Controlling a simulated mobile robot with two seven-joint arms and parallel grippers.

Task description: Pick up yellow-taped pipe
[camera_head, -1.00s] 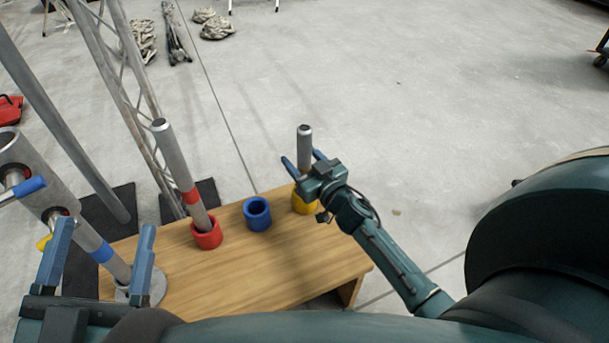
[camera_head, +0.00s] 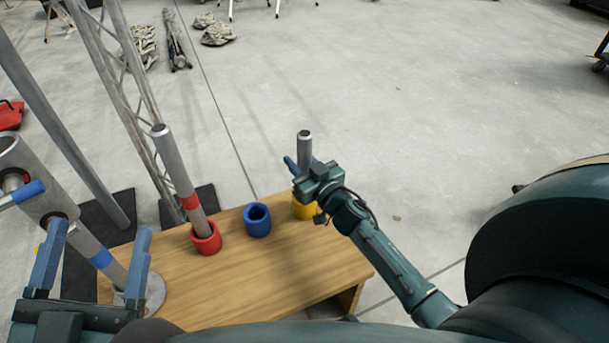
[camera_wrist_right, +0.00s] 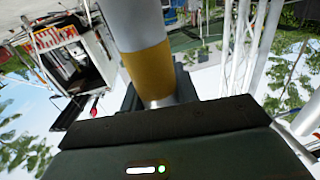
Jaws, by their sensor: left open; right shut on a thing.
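The yellow-taped pipe (camera_head: 305,145) is a grey metal tube standing upright at the yellow cup (camera_head: 302,211) on the right of the wooden table. My right gripper (camera_head: 303,166) is shut on the pipe above the cup and hides its lower part in the head view. In the right wrist view, the pipe's yellow tape band (camera_wrist_right: 150,68) shows close to the gripper body. The pipe's bottom end is hidden. My left gripper (camera_head: 100,232) is open at the lower left, with its fingers wide apart.
A red-taped pipe (camera_head: 175,160) leans in a red cup (camera_head: 206,241). A blue cup (camera_head: 257,222) is empty. A blue-taped pipe (camera_head: 88,243) shows behind my left fingers, near a round metal base (camera_head: 150,290). The wooden table (camera_head: 255,280) is clear at the front.

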